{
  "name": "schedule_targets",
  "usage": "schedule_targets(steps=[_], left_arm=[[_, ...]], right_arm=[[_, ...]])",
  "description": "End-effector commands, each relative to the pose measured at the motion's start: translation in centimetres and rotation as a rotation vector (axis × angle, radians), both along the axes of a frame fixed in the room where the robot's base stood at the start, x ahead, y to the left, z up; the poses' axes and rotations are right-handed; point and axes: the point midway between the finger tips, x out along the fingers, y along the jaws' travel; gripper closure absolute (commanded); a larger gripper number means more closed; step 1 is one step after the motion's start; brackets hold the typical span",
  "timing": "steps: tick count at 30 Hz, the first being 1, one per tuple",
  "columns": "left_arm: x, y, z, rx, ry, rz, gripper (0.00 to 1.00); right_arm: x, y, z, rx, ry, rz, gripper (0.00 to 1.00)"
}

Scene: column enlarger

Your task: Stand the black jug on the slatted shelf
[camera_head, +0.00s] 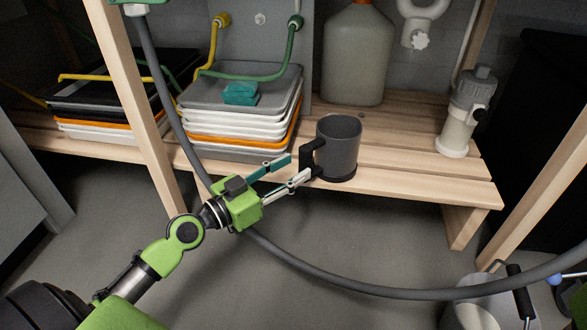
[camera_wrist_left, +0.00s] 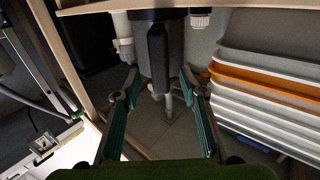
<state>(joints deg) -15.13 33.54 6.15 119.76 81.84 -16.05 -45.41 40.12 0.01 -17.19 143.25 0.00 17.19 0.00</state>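The black jug (camera_head: 339,146) is upright at the front edge of the slatted shelf (camera_head: 405,160). Its base overlaps the front board in the head view; I cannot tell whether it fully rests there. Its handle (camera_head: 307,159) points left, toward my left gripper (camera_head: 298,168). In the left wrist view the dark handle (camera_wrist_left: 158,58) lies between the two fingers of my left gripper (camera_wrist_left: 160,88), with gaps on both sides. The fingers are apart.
A stack of trays (camera_head: 240,118) stands left of the jug, a large grey bottle (camera_head: 355,60) behind, and a pale canister (camera_head: 463,115) at right. A grey hose (camera_head: 330,284) sags across the front. A bucket (camera_head: 480,300) is low right. Slats between jug and canister are clear.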

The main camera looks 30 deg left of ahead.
Motion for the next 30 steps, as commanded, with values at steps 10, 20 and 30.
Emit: schedule_targets(steps=[10, 20, 30], left_arm=[[-1.3, 0.6, -0.1, 0.0, 0.001, 0.0, 0.62], [-2.5, 1.1, -0.1, -0.001, 0.002, 0.0, 0.62], [-3.7, 1.6, -0.1, -0.001, 0.001, 0.001, 0.62]], right_arm=[[0.0, 0.0, -0.3, 0.0, 0.0, 0.0, 0.62], [0.0, 0.0, -0.3, 0.0, 0.0, 0.0, 0.62], [0.0, 0.0, -0.3, 0.0, 0.0, 0.0, 0.62]])
